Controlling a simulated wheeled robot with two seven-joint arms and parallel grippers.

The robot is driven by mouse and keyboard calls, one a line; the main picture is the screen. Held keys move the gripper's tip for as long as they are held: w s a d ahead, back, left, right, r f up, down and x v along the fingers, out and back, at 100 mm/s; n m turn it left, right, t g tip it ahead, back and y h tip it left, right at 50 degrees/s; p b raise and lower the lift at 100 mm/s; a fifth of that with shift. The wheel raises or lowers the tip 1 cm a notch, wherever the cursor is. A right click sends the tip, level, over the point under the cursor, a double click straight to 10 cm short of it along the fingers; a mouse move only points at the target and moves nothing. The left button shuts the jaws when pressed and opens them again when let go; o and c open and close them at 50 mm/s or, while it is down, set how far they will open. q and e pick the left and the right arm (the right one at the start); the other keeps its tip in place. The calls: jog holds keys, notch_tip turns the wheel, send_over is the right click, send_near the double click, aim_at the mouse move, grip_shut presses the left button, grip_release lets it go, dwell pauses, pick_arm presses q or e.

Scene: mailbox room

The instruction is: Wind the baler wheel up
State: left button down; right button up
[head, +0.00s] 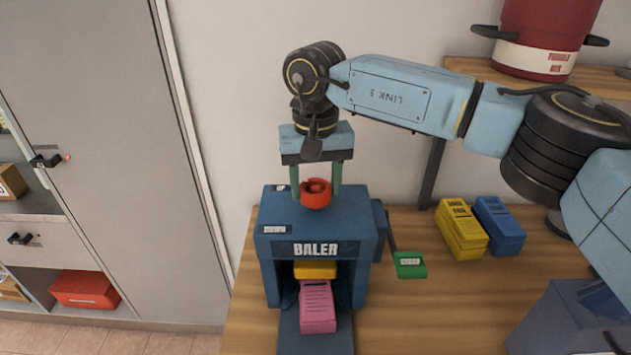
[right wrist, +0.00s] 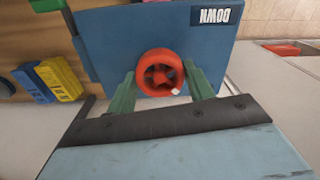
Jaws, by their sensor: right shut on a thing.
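The blue baler (head: 315,249) stands on the wooden table, with a red wheel (head: 316,193) on its top. My right gripper (head: 316,188) points down from above, its two green fingers on either side of the wheel and shut on it. In the right wrist view the wheel (right wrist: 160,73) sits between the fingertips, near a "DOWN" label (right wrist: 216,14) on the baler top. Inside the baler's opening a yellow block (head: 315,269) shows under the head, and a pink bundle (head: 317,306) lies in front of it. My left gripper is not in view.
A green tag or handle (head: 410,265) sticks out at the baler's right side. Yellow (head: 461,229) and blue (head: 499,227) bundles lie to the right on the table. A blue bin (head: 565,322) stands at the front right. A red pot (head: 540,38) is on the shelf above.

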aim_at(315, 187)
dwell(0.3)
jog(key=o, duration=1)
jog(key=shift+r, duration=0.1)
notch_tip(315, 187, up, 13)
jog(key=shift+r, duration=0.15)
